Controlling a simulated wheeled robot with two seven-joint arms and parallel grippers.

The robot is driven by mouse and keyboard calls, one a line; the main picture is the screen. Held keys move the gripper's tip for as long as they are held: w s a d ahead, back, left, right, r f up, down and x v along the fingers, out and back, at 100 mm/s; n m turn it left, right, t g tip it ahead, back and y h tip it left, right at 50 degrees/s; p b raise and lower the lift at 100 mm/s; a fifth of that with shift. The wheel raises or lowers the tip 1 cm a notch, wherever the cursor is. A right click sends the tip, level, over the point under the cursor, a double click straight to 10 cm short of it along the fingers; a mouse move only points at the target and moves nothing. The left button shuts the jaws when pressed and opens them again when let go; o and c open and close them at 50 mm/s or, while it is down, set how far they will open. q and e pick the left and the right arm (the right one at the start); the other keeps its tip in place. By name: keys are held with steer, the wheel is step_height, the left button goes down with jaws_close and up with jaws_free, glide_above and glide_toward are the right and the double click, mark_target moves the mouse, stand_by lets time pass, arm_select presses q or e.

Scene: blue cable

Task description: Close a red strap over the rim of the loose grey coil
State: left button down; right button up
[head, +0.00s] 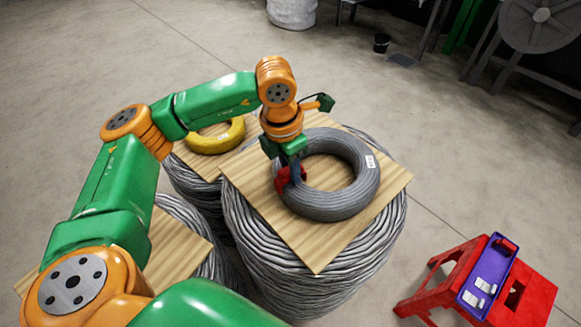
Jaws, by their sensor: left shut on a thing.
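The grey coil (345,200) lies flat on a square wooden board (315,250), with a small white label on its right side. My left gripper (292,172) reaches down over the coil's left rim. It is shut on a red strap (282,180), which sits at the left rim of the coil. The gripper partly hides the strap, and I cannot tell whether the strap's ends meet. My right gripper is not in view.
The board rests on a large cable drum (300,285). A yellow coil (215,137) lies on another board behind my left forearm. A red stool (535,298) at the lower right carries a purple tray (474,299) with white pieces and a red item. Open floor lies right.

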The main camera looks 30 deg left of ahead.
arm_select(q)
steer(key=shift+f+b, duration=0.35)
stand_by(0.6)
steer(key=shift+c, duration=2.1)
jaws_free()
steer(key=shift+r, duration=0.1)
step_height(320, 180, up, 7)
steer(key=p, duration=0.5)
